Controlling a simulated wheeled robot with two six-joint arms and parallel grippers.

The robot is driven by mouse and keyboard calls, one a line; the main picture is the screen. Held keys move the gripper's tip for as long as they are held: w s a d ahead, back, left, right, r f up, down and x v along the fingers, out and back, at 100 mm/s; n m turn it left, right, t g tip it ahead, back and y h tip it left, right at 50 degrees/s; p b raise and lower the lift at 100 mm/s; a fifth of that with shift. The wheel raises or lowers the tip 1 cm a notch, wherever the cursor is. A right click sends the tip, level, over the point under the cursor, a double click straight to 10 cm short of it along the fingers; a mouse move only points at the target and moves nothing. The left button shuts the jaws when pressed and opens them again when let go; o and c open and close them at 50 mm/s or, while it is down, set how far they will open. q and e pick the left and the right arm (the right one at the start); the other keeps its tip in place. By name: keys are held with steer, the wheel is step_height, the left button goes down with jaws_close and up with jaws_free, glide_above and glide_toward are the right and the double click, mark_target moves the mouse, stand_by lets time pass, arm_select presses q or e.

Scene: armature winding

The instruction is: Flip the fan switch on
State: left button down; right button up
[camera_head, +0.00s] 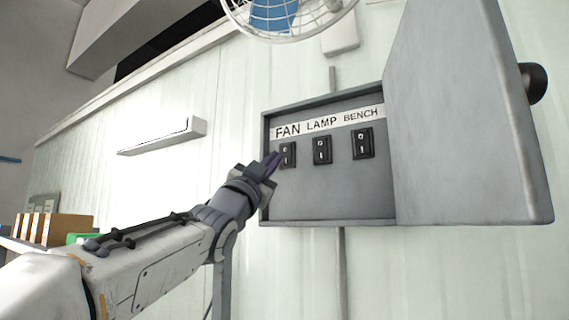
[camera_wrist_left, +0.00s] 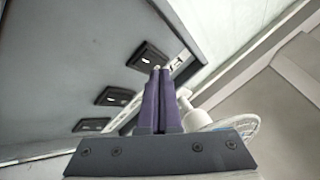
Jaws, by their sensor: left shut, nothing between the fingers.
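The fan switch (camera_head: 289,154) is the left of three black rocker switches in an open grey wall box (camera_head: 300,205), under the word FAN on a white label strip (camera_head: 330,121). The lamp switch (camera_head: 322,151) and bench switch (camera_head: 363,144) sit to its right. My left gripper (camera_head: 272,160) is shut and empty, its purple fingertips at the left edge of the fan switch. In the left wrist view the fingertips (camera_wrist_left: 160,72) overlap the edge of the nearest switch (camera_wrist_left: 147,57). I cannot tell whether they touch it. The rocker's position is too small to read. My right gripper is not in view.
The box's grey door (camera_head: 465,120) stands open to the right, with a dark round knob (camera_head: 535,83). A caged fan (camera_head: 285,22) is on the wall above. A white wall lamp (camera_head: 162,137) is at left. Cardboard boxes (camera_head: 62,229) stand at lower left.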

arm_select(q)
steer(key=s+a, duration=0.2)
steer(key=s+b, duration=0.1)
steer(key=s, duration=0.1)
steer(key=shift+a+r, duration=0.3)
steer(key=shift+a, duration=0.1)
